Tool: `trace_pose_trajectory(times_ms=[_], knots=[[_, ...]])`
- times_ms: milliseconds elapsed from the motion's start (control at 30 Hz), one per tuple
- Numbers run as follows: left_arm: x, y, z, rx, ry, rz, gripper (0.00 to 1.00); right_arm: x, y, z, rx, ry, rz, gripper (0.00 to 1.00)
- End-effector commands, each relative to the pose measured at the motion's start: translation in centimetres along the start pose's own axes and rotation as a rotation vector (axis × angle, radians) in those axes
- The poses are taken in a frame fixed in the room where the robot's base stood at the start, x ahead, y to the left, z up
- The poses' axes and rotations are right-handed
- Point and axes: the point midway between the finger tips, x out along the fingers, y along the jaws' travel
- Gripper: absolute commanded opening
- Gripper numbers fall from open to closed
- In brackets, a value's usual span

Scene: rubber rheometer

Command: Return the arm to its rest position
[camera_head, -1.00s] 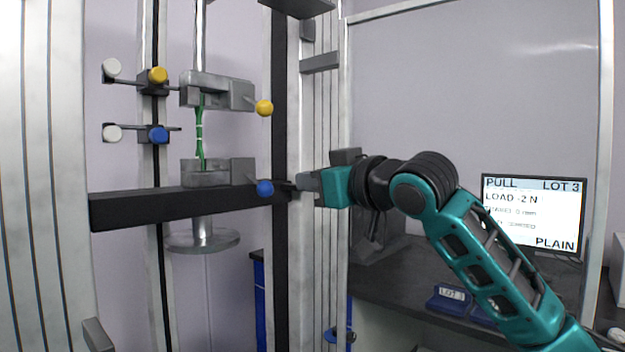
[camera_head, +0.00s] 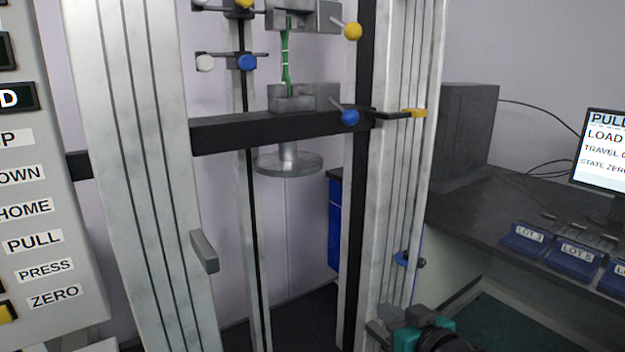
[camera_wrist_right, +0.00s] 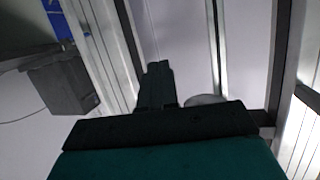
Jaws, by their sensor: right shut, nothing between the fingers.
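My right gripper (camera_head: 376,332) shows at the bottom edge of the head view, low in front of the right-hand column of the test frame (camera_head: 395,200). Its fingers are together and empty; they also show in the right wrist view (camera_wrist_right: 156,84). The rest of the right arm is mostly below the picture. A green strip (camera_head: 286,58) stands upright between the upper clamp (camera_head: 290,15) and the lower clamp (camera_head: 293,98). The gripper is well below and apart from the clamps. My left gripper is not in view.
A black crossbeam (camera_head: 265,130) spans the columns, with a round plate (camera_head: 290,164) below it. A button panel (camera_head: 40,200) stands at the left. Blue lot bins (camera_head: 528,240) and a monitor (camera_head: 603,150) are on the dark bench at right. A dark box (camera_head: 465,130) stands behind.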

Motion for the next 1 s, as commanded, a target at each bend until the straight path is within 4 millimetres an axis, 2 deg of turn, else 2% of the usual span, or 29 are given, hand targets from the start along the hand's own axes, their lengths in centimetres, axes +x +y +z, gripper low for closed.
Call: trace_pose_trajectory(times_ms=[33,100,167,300,400,500,600,700,1000], knots=[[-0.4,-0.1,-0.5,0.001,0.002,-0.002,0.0,-1.2,-0.4,2.7,0.017,-0.034,0.014,0.0],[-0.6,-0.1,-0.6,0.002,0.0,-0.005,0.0,-2.7,-0.7,6.1,0.026,-0.07,0.037,0.0],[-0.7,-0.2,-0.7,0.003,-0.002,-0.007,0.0,-4.3,-1.0,8.9,0.03,-0.102,0.056,0.0],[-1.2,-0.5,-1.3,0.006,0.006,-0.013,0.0,-8.8,-1.9,14.9,0.03,-0.184,0.103,0.0],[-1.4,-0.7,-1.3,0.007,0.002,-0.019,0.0,-12.0,-2.5,18.2,0.024,-0.238,0.13,0.0],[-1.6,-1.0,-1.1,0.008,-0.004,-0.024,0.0,-14.5,-3.0,20.5,0.013,-0.279,0.149,0.0],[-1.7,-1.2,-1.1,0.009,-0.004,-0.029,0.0,-16.2,-3.4,21.8,0.005,-0.305,0.161,0.0],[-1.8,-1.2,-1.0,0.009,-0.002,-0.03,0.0,-16.9,-3.5,22.4,0.001,-0.315,0.165,0.0],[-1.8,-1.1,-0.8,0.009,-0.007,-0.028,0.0,-16.9,-3.5,22.5,0.0,-0.316,0.165,0.0]])
